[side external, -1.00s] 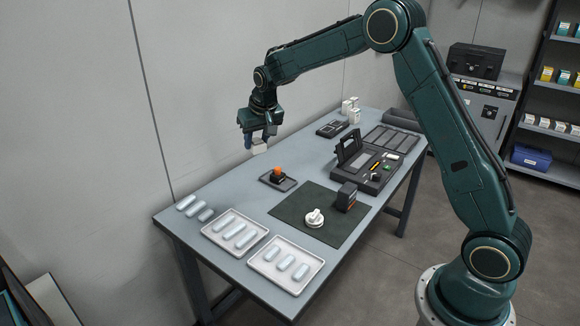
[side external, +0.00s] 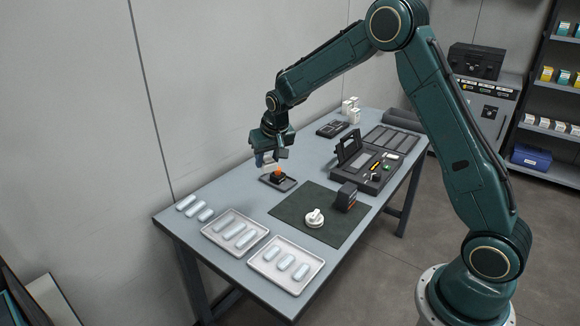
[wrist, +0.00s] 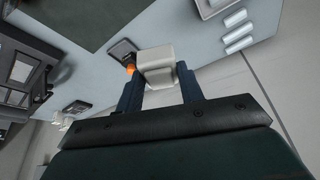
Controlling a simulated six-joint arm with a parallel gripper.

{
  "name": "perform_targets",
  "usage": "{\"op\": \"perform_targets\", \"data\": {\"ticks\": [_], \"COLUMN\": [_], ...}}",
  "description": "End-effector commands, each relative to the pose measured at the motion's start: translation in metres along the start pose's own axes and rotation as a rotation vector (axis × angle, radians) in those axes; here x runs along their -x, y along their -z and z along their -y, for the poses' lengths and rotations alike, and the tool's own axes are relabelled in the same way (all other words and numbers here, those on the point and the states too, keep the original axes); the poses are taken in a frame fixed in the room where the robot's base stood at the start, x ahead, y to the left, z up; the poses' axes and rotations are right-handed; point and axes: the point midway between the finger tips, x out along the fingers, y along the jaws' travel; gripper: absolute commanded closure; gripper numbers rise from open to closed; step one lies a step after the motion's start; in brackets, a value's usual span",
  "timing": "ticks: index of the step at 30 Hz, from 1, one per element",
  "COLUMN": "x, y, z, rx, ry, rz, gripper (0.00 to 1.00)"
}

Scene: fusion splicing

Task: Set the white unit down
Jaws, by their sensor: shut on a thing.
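The white unit (wrist: 155,62) is a small pale block with rounded edges. My gripper (wrist: 160,84) is shut on it, with one dark blue finger on each side. In the side external view my gripper (side external: 269,156) hangs low over the far side of the table, and the white unit (side external: 268,163) is partly hidden there. It is close behind a small dark tray (side external: 290,186) that bears a black piece with an orange top (side external: 278,171). I cannot tell whether the unit touches anything below.
White trays (side external: 262,240) with pale blue sleeves and several loose sleeves (side external: 194,208) lie at the table's near end. A green mat (side external: 300,200) bears a white round tool (side external: 314,218) and a dark block (side external: 346,197). An open black case (side external: 372,178) stands at right.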

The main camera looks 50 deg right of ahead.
Motion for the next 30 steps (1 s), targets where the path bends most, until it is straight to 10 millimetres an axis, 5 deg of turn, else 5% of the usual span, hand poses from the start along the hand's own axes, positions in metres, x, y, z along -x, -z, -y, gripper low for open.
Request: {"op": "perform_targets", "data": {"ticks": [15,30], "x": [-0.088,-0.108], "y": [-0.037,-0.045], "z": [0.000,0.000], "rx": [0.001,0.001], "ry": [0.000,0.000], "rz": [0.004,0.001], "gripper": [0.85,0.85]}}
